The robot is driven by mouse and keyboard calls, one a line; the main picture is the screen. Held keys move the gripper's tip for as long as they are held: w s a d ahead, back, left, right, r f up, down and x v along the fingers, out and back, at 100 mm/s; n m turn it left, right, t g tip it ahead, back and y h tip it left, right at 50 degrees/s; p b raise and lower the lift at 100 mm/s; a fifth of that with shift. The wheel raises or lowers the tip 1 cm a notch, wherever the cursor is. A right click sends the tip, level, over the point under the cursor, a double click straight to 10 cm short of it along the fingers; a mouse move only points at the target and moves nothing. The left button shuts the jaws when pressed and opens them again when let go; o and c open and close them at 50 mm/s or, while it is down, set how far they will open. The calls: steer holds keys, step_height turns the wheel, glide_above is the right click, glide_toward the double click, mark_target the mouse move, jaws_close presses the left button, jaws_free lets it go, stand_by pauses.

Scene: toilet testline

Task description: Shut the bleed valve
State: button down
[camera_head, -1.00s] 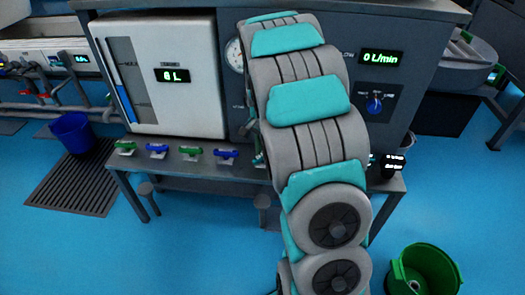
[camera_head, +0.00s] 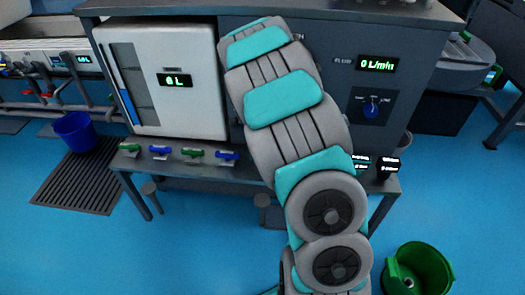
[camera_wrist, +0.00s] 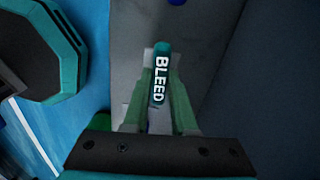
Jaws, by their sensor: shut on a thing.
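The bleed valve shows in the wrist view as a teal handle (camera_wrist: 161,62) with white "BLEED" lettering along it. It points away from my gripper's palm, near the middle of the picture. My gripper (camera_wrist: 160,82) is shut on this handle, with one green finger on each side of it. In the head view my grey and teal arm covers both the gripper and the bleed valve. Whether the valve's passage is open or closed cannot be told from the handle alone.
Several green and blue valve handles (camera_head: 192,153) line the bench's front edge. A white tank panel reads 0 L (camera_head: 174,80); a flow display reads 0 L/min (camera_head: 378,64) above a blue knob (camera_head: 371,109). A green bucket (camera_head: 419,272) stands on the floor at right.

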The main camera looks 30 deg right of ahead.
steer(key=shift+m, duration=0.6)
steer(key=c, duration=0.7)
jaws_free()
step_height(320, 180, up, 8)
steer(key=shift+f, duration=0.15)
